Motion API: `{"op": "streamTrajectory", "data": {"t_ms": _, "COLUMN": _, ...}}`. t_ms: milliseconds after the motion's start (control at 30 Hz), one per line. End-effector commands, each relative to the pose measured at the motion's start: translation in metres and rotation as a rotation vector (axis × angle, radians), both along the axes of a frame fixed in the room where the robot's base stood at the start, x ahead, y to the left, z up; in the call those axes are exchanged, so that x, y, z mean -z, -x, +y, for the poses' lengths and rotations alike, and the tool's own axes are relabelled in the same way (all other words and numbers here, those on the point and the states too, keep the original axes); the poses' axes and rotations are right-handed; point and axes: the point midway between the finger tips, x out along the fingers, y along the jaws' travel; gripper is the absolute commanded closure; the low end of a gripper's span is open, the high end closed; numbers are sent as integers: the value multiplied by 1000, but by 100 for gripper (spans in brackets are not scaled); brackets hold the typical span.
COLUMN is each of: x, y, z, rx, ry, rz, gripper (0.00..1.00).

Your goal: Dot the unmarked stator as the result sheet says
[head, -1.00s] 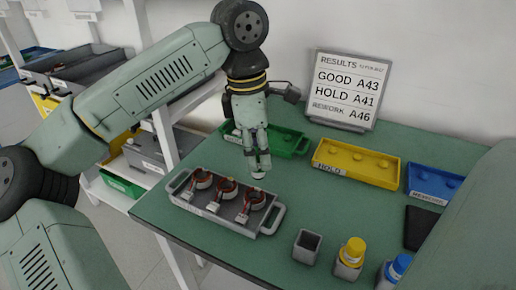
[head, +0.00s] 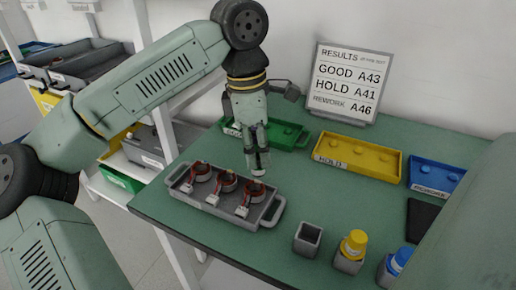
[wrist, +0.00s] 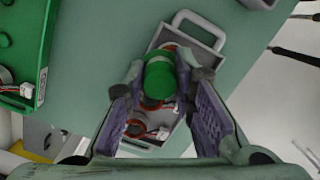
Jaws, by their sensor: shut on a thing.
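My gripper (head: 257,160) is shut on a green-capped marker (wrist: 158,80), whose pale end (head: 258,172) points down in the head view. It hangs above the right end of the grey stator tray (head: 268,222). Three copper-ringed stators lie in the tray: left (head: 201,173), middle (head: 224,183) and right (head: 248,197). The marker and fingers partly cover the tray in the wrist view. Stator labels and any dots are too small to read. The result sheet (head: 345,83) reads GOOD A43, HOLD A41, REWORK A46.
A green tray (head: 300,147), a yellow HOLD tray (head: 357,158) and a blue REWORK tray (head: 432,178) line the table's back. In front are an empty grey holder (head: 308,240), a yellow-capped marker (head: 354,244) and a blue-capped marker (head: 400,260). A dark pad (head: 420,224) lies at right.

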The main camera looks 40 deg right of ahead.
Motion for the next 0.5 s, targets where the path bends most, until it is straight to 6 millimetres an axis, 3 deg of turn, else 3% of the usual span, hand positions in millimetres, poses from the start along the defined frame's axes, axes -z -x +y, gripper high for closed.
{"op": "streamTrajectory", "data": {"t_ms": 500, "x": 7, "y": 0, "z": 0, "rx": 0, "ry": 0, "rz": 0, "gripper": 100}}
